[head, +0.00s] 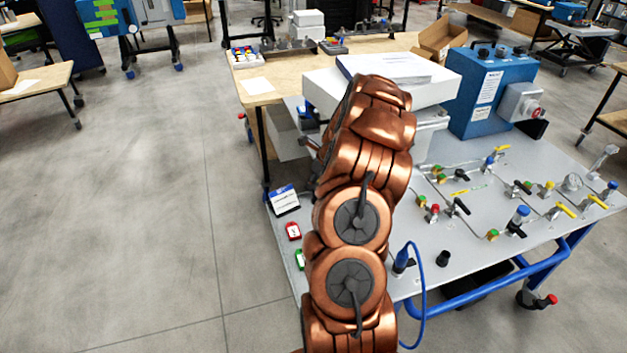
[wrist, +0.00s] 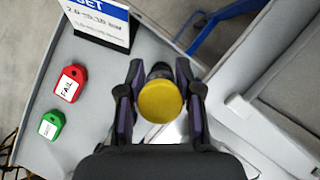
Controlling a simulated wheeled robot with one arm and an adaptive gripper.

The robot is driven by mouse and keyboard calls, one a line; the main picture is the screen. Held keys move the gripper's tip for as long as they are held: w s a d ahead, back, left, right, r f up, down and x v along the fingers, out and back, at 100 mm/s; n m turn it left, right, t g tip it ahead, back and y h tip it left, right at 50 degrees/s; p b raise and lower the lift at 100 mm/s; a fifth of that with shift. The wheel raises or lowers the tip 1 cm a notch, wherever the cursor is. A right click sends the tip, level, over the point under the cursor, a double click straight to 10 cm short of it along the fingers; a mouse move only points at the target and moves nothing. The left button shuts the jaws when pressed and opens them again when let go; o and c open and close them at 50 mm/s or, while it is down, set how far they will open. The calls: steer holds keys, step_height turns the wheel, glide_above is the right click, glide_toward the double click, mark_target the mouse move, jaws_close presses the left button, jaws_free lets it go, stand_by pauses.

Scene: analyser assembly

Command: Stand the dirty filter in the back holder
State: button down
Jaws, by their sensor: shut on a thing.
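My gripper (wrist: 158,78) is shut on a round, yellow-ended part (wrist: 160,101), which I take to be the dirty filter. Its yellow end faces the wrist camera, and a dark body shows beyond it between the fingers. In the head view my copper arm hides the fingers and the held part. I cannot make out the back holder for certain. A small black cup-like piece (head: 443,258) stands on the grey table near its front edge, but I cannot tell whether it is a holder.
A sign (wrist: 103,20), a red FAIL block (wrist: 69,85) and a green block (wrist: 51,125) are on the grey table (head: 470,228). A blue fitting with a hose (head: 402,260) stands beside my arm. Valves and tubing cover the right side; a blue box (head: 490,95) stands behind.

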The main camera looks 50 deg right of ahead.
steer(key=shift+f, duration=0.4)
stand_by(0.7)
stand_by(0.3)
steer(key=c, duration=0.7)
jaws_free()
steer(key=v, duration=1.2)
